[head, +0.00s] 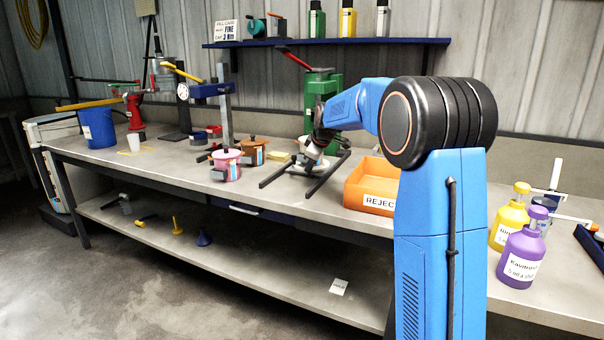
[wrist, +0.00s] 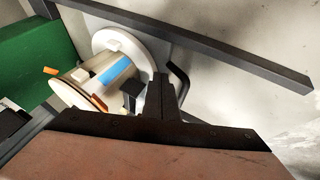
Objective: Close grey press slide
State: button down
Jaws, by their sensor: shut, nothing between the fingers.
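The green press (head: 322,95) stands at the back of the bench, and its green body also shows at the left of the wrist view (wrist: 25,60). Two dark grey rails (head: 328,176) stick out from its foot toward the bench front. In the wrist view one rail (wrist: 250,65) runs across the top. A pale round plate (wrist: 112,38) lies between the rails, with a pale tin with a blue stripe (wrist: 110,75) against it. A bent dark handle (wrist: 181,82) shows beside the plate. My gripper (wrist: 158,82) is shut and empty near this handle; contact is unclear. My wrist partly hides the slide in the head view.
An orange reject bin (head: 370,186) stands right of the rails. A pink pot (head: 227,164) and a brown pot (head: 252,151) stand to the left. Yellow (head: 510,222) and purple (head: 522,258) bottles stand at the right. The bench front below the rails is clear.

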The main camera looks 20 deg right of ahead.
aim_at(317, 165)
jog(key=w+d, duration=0.4)
jog(key=shift+w+d+r, duration=0.1)
jog(key=shift+w+d, duration=0.25)
jog(key=shift+d, duration=0.05)
jog(key=shift+r, duration=0.1)
